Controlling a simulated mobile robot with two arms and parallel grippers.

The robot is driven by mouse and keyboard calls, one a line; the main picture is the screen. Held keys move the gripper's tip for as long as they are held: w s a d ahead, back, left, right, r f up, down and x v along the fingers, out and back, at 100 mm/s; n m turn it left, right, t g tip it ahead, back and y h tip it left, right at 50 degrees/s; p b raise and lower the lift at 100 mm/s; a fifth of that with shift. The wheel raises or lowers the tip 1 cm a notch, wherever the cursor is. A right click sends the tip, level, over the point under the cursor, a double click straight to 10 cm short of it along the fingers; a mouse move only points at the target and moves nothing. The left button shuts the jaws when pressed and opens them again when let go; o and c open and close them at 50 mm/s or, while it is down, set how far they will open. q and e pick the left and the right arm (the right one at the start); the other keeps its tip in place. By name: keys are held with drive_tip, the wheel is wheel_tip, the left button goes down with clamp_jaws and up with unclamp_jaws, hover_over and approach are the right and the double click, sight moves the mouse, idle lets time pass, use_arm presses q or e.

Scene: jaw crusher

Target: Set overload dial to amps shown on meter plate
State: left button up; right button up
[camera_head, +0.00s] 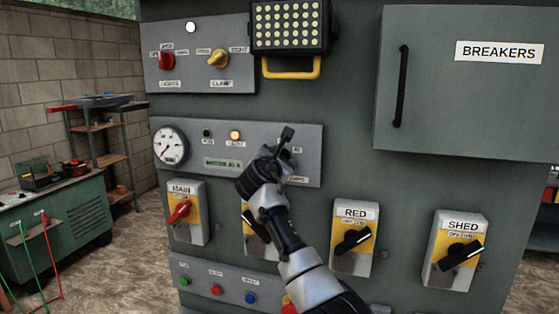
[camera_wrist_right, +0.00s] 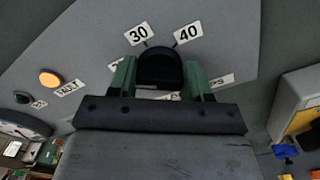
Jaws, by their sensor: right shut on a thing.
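The overload dial (camera_wrist_right: 160,66) is a dark round-topped knob on the grey meter panel. In the right wrist view, plates 30 (camera_wrist_right: 138,34) and 40 (camera_wrist_right: 188,33) stand above it to the left and right; other marks are partly hidden. My right gripper (camera_wrist_right: 158,80) is shut on the knob, with a green finger on each side. In the head view my right gripper (camera_head: 268,168) covers the dial. The small meter plate (camera_head: 222,163) lies left of it, its text too small to read surely. My left gripper is out of view.
A round gauge (camera_head: 170,145) and a lit orange lamp (camera_head: 235,135) share the panel. Below are the MAIN switch (camera_head: 186,213), RED switch (camera_head: 354,238) and SHED switch (camera_head: 456,250). The BREAKERS door (camera_head: 470,100) is closed. A green workbench (camera_head: 60,220) stands left.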

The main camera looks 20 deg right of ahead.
drive_tip(key=m+b, duration=0.1)
drive_tip(key=m, duration=0.1)
drive_tip(key=m+b, duration=0.1)
drive_tip(key=m, duration=0.2)
drive_tip(key=shift+f+m+b, duration=0.3)
drive_tip(key=shift+m+b, duration=0.1)
drive_tip(key=m+b, duration=0.3)
drive_tip(key=m, duration=0.3)
drive_tip(key=shift+f, duration=0.15)
drive_tip(key=m+b, duration=0.2)
drive_tip(key=m, duration=0.3)
drive_tip(key=shift+f+m, duration=0.1)
drive_tip(key=shift+m, duration=0.3)
drive_tip(key=m+b, duration=0.1)
drive_tip(key=m, duration=0.4)
drive_tip(key=shift+m, duration=0.3)
drive_tip(key=shift+f, duration=0.1)
drive_tip(key=o, duration=0.9)
